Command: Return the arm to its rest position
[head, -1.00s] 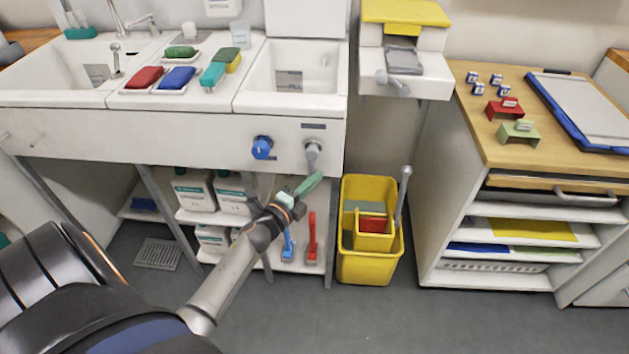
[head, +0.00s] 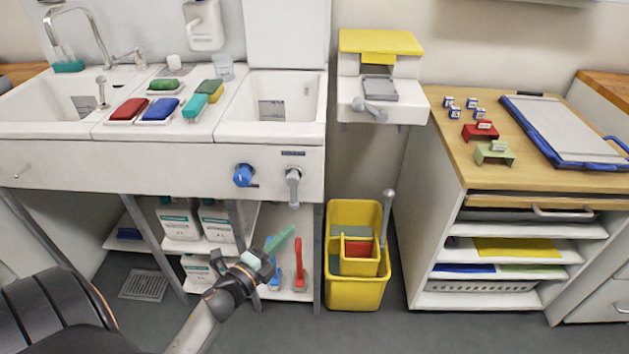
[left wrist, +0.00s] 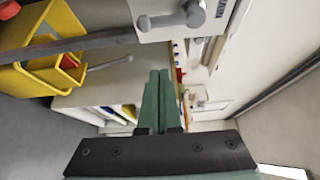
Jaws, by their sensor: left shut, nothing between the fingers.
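My left gripper (head: 280,241) shows in the head view in front of the sink unit, below its front panel. Its green fingers are together with nothing between them. In the left wrist view the gripper's fingers (left wrist: 160,98) lie side by side, shut and empty. They appear apart from the things around them. My left arm comes in from the lower left. My right gripper is in neither view.
The sink unit (head: 200,164) stands just beyond the gripper, with bottles and brushes beneath. A yellow bucket (head: 356,293) stands right of it. A wooden-topped cabinet (head: 455,140) is at right. Grey floor (head: 400,335) in front is clear.

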